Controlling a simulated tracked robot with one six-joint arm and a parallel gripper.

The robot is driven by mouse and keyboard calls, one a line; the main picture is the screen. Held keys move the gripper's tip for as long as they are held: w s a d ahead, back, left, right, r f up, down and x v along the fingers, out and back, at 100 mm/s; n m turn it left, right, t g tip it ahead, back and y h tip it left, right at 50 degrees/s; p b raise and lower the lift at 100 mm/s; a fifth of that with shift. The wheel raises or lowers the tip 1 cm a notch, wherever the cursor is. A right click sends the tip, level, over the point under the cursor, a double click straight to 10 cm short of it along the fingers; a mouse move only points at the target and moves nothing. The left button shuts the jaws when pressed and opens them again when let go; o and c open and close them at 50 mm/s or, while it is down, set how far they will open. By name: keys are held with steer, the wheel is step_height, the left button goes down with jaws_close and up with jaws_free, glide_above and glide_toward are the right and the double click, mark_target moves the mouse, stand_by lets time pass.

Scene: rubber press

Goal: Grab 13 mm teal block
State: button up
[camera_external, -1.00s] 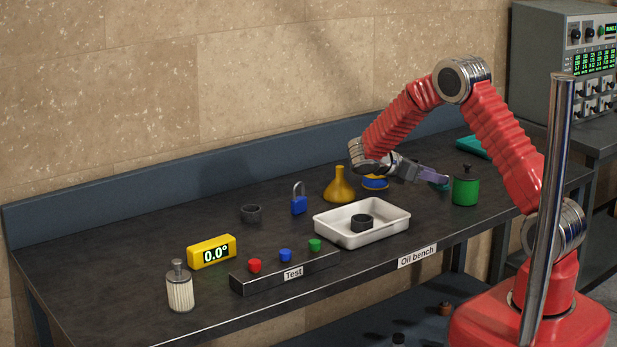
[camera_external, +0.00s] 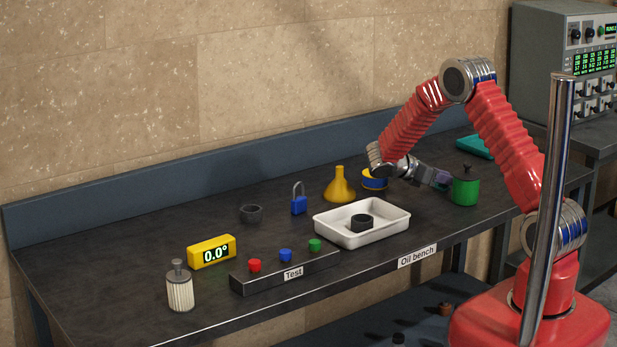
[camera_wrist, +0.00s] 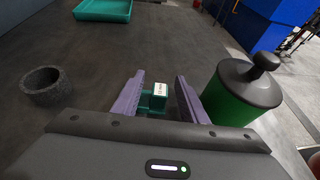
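The teal block (camera_wrist: 154,101), with a white label on its right side, sits on the bench between the two purple fingers of my gripper (camera_wrist: 160,80) in the wrist view. The fingers are apart, one on each side of the block, and the gripper looks open. I cannot tell whether either finger touches the block. In the external view my gripper (camera_external: 441,180) is low over the bench, just left of the green canister, and the block is not visible there.
The green canister (camera_wrist: 240,95) with a black knob stands close to the right finger; it also shows in the external view (camera_external: 465,191). A dark ring (camera_wrist: 46,86) lies to the left, and a teal tray (camera_wrist: 104,9) lies farther back. A white tray (camera_external: 370,236) is at the front.

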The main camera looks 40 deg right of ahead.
stand_by(0.5)
jaws_close()
stand_by(0.3)
